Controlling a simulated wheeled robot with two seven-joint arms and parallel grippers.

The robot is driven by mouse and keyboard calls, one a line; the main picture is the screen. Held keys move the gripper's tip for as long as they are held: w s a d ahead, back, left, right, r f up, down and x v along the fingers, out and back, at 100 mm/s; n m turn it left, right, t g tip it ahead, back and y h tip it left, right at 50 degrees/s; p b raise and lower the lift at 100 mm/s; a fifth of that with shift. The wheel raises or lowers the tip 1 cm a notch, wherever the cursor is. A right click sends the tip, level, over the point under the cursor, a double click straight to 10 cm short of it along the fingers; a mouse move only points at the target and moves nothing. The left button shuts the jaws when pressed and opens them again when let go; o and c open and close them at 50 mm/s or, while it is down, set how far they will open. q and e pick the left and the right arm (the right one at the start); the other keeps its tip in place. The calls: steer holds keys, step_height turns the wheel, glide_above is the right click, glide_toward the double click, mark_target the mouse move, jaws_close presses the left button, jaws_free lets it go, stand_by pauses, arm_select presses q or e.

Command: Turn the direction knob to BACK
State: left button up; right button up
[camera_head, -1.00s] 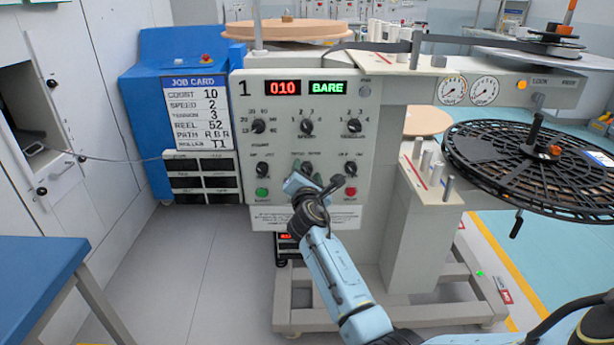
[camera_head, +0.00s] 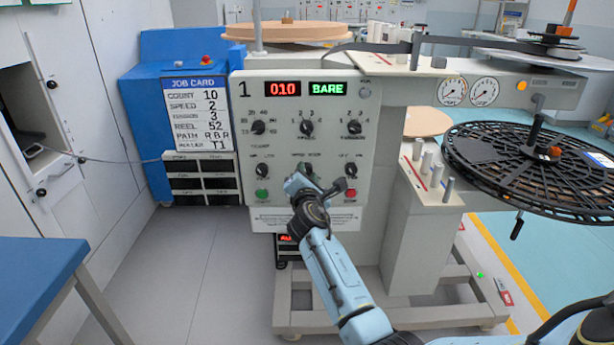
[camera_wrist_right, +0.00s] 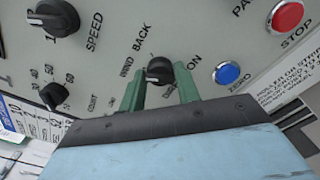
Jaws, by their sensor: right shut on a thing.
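The direction knob (camera_wrist_right: 159,71) is a small black knob on the grey control panel (camera_head: 235,145). In the right wrist view, the labels WIND and BACK stand beside it, and the word DIRECTION is partly covered. My right gripper (camera_wrist_right: 160,88) has its green fingers on either side of this knob and is shut on it. I cannot tell clearly which label the knob's pointer faces. In the head view, my right gripper (camera_head: 301,184) is at the lower middle of the panel and mostly hides the knob. My left gripper is not in view.
The speed knob (camera_wrist_right: 53,18), a blue zero button (camera_wrist_right: 227,73) and a red stop button (camera_wrist_right: 287,16) are close by. A green button (camera_head: 262,194) is at the panel's lower left. The job card (camera_head: 197,112) stands left, and a black reel (camera_head: 480,150) stands right.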

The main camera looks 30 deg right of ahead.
arm_select(q)
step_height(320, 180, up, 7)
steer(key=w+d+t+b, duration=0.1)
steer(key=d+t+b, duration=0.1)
steer(key=b, duration=0.1)
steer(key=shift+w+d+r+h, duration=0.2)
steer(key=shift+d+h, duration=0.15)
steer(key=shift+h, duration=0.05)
arm_select(e)
steer(key=shift+f+m, duration=0.1)
steer(key=shift+m, duration=5.3)
steer(key=o, duration=0.9)
steer(key=shift+s, duration=0.1)
